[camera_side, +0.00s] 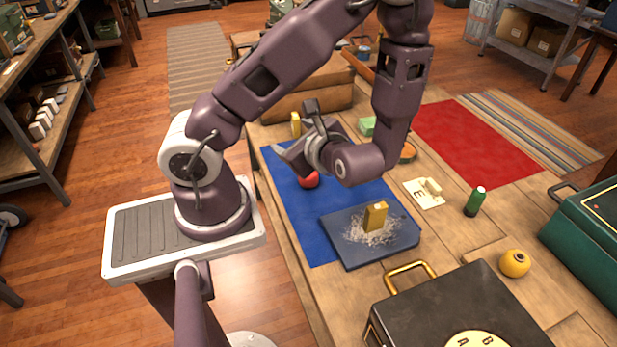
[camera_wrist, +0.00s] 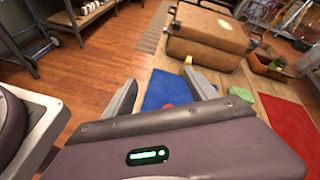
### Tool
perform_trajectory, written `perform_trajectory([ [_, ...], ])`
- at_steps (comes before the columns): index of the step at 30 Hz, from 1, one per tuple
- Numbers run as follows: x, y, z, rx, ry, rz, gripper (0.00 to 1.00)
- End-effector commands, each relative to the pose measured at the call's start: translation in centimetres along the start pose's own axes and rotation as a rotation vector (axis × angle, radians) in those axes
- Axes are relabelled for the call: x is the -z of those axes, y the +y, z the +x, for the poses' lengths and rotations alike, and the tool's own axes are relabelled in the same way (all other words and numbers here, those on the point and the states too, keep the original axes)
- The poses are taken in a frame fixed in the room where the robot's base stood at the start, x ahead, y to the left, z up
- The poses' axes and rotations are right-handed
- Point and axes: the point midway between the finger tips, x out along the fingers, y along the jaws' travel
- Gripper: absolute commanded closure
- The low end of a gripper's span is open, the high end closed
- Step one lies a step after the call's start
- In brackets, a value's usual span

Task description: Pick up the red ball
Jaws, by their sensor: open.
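The red ball (camera_side: 309,180) lies on the blue mat (camera_side: 290,213) on the wooden table, partly hidden behind my gripper's wrist in the side view. In the wrist view only a small red piece of the ball (camera_wrist: 168,105) shows above the gripper body, between the fingers. My gripper (camera_side: 284,153) is open and empty, above the mat close to the ball, on its far left side in the side view. Its two fingers stand apart in the wrist view (camera_wrist: 163,95). I cannot tell the exact height of the fingers over the ball.
A dark blue board (camera_side: 345,253) with shavings and a yellow block (camera_side: 375,217) lies at the mat's near end. Another yellow block (camera_side: 295,124) stands behind the mat. A brown case (camera_side: 310,101) is at the back. A green cylinder (camera_side: 475,202) stands right; a black case (camera_side: 450,305) is nearest.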

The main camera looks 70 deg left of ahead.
Motion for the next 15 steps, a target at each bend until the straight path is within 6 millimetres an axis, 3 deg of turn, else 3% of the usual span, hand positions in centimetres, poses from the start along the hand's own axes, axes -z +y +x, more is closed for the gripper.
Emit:
perform_trajectory([
  [3,5.2,-0.3,2.5,0.206,-0.022,0.283,0.34],
  [7,10.4,1.0,4.4,0.355,0.023,0.499,0.34],
  [10,12.6,2.1,5.3,0.408,0.057,0.588,0.34],
  [15,13.7,2.4,6.8,0.424,0.073,0.622,0.34],
])
